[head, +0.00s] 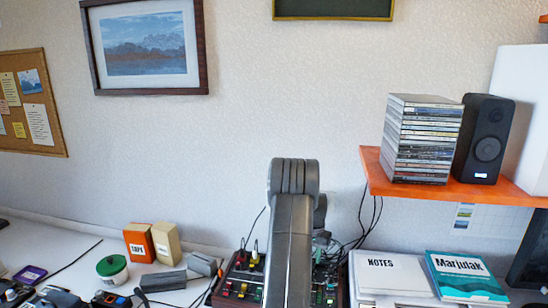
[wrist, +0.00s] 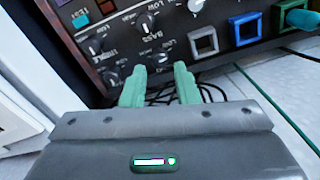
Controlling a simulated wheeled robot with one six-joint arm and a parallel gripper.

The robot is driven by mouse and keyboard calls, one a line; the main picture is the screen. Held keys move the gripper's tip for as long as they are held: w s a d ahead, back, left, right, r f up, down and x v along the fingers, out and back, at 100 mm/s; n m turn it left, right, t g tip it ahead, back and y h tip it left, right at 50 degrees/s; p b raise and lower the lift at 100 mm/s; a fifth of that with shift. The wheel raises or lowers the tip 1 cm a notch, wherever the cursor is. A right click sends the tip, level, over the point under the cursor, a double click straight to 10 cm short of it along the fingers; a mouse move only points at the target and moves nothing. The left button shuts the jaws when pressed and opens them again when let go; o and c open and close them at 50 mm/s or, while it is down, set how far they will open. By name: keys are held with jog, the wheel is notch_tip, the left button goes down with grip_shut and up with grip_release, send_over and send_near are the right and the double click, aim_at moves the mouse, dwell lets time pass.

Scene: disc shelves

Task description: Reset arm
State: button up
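My arm (head: 290,225) rises in the middle of the head view and bends over at its top. In the wrist view, the two pale green fingers of my gripper (wrist: 160,80) stand apart with a gap between them and nothing held. They point toward the front of a dark control panel (wrist: 140,35) with knobs and square buttons. I cannot tell whether the fingertips touch it. In the head view, my arm hides the middle of this panel (head: 240,280) and most of my gripper.
An orange shelf (head: 385,180) at right holds a stack of disc cases (head: 420,140) and a black speaker (head: 485,140). Below are a notes box (head: 390,275) and a teal book (head: 465,275). An orange tape box (head: 138,243) and a green-lidded tub (head: 112,269) stand at left.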

notch_tip(320, 180, down, 4)
jog(key=shift+r+b, duration=0.15)
jog(key=shift+b, duration=0.45)
jog(key=shift+r, duration=0.2)
